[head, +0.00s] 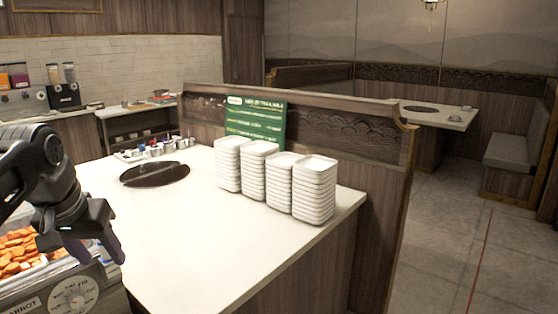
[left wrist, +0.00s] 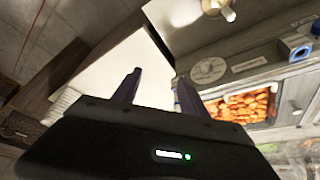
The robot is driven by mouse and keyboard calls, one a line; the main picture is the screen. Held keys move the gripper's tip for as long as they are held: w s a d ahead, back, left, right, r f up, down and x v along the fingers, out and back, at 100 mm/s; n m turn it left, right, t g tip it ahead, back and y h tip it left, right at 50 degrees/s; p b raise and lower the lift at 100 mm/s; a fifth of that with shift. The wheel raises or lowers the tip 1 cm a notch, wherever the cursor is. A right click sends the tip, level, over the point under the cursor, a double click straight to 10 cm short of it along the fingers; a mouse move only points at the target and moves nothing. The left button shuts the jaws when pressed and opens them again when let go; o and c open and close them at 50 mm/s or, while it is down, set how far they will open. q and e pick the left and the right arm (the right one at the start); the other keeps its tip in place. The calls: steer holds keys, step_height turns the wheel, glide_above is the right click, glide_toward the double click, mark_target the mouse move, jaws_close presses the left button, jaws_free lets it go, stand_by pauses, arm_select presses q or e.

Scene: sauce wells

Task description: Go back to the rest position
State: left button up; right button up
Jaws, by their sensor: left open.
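My left gripper (head: 98,250) is at the left of the head view, above the edge of a steel food unit, with its fingers pointing down. It also shows in the left wrist view (left wrist: 157,92), where its two fingers stand apart with nothing between them. It is open and empty. My right gripper is not in view.
A tray of orange food (head: 18,250) sits in the steel unit at left. Open floor (head: 440,240) lies at right.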

arm_select(q)
steer(key=w+d+f+m+h, duration=0.15)
steer(key=w+f, duration=0.25)
steer(key=f, duration=0.4)
steer(key=w+d+f+n+h, duration=0.1)
steer(key=w+d+f, duration=0.25)
steer(key=f, duration=0.45)
steer(key=d+f+g+h, duration=0.1)
steer(key=d+f, duration=0.3)
steer(key=f, duration=0.3)
steer(key=s+d+f, duration=0.1)
steer(key=d+f, duration=0.3)
steer(key=f, duration=0.3)
steer(key=d+f+g+h, duration=0.1)
steer(key=d+f, duration=0.3)
steer(key=f, duration=0.4)
steer(key=s+d+f+g, duration=0.1)
steer(key=s+d+f, duration=0.4)
steer(key=s+f, duration=0.4)
steer(key=s+d+f+g, duration=0.1)
steer(key=s+d+f, duration=0.5)
steer(key=s+f, duration=0.4)
steer(key=s, duration=0.5)
steer(key=shift+f, duration=0.2)
steer(key=shift+d+h, duration=0.1)
steer(key=shift+h, duration=0.15)
